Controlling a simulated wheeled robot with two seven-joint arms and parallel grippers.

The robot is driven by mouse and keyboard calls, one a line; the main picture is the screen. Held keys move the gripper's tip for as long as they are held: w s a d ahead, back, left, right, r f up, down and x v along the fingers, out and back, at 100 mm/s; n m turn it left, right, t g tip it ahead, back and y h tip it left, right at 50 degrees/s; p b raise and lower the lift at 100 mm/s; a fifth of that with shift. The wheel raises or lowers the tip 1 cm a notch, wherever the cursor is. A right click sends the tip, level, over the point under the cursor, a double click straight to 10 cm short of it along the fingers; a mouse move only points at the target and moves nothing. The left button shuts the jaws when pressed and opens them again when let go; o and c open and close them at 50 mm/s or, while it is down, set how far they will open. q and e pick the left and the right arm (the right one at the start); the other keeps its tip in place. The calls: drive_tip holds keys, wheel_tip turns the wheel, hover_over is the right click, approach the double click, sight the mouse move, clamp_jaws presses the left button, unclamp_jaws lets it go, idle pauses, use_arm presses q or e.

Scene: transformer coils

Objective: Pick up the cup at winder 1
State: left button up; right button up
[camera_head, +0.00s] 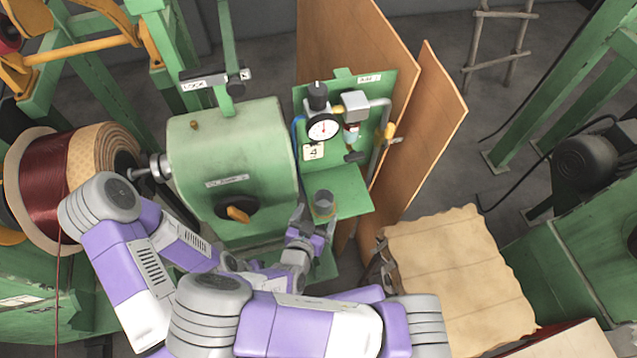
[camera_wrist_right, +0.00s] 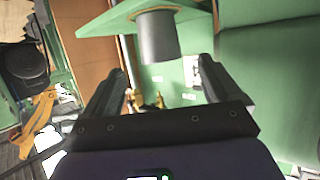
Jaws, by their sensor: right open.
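A small grey cup (camera_head: 323,201) stands on the green shelf (camera_head: 350,185) at the front of the gauge panel. In the right wrist view the cup (camera_wrist_right: 158,38) is a dark grey cylinder at the top middle, appearing upside down against the shelf (camera_wrist_right: 103,24). My right gripper (camera_head: 316,221) is just in front of the cup in the head view. In the wrist view its two dark fingers (camera_wrist_right: 160,70) are spread apart and empty, with the cup beyond and between the tips. My left gripper cannot be made out.
The green winder housing (camera_head: 235,160) stands directly left of the shelf. A panel with a dial gauge (camera_head: 322,128) and pipes rises behind the cup. Brown boards (camera_head: 425,130) stand to the right. A wound coil (camera_head: 75,180) is at the left.

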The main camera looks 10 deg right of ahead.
sight(326, 192)
drive_tip(key=shift+w+d+f, duration=0.1)
drive_tip(key=shift+w+d, duration=0.2)
drive_tip(key=shift+w, duration=0.4)
drive_tip(key=shift+w+d+f, duration=0.15)
drive_tip(key=shift+w+d, duration=0.35)
drive_tip(key=shift+w, duration=0.05)
drive_tip(key=p+x, duration=0.1)
drive_tip(key=x, duration=0.3)
drive_tip(key=shift+w+d, duration=0.1)
drive_tip(key=shift+w, duration=0.1)
drive_tip(key=c, duration=1.1)
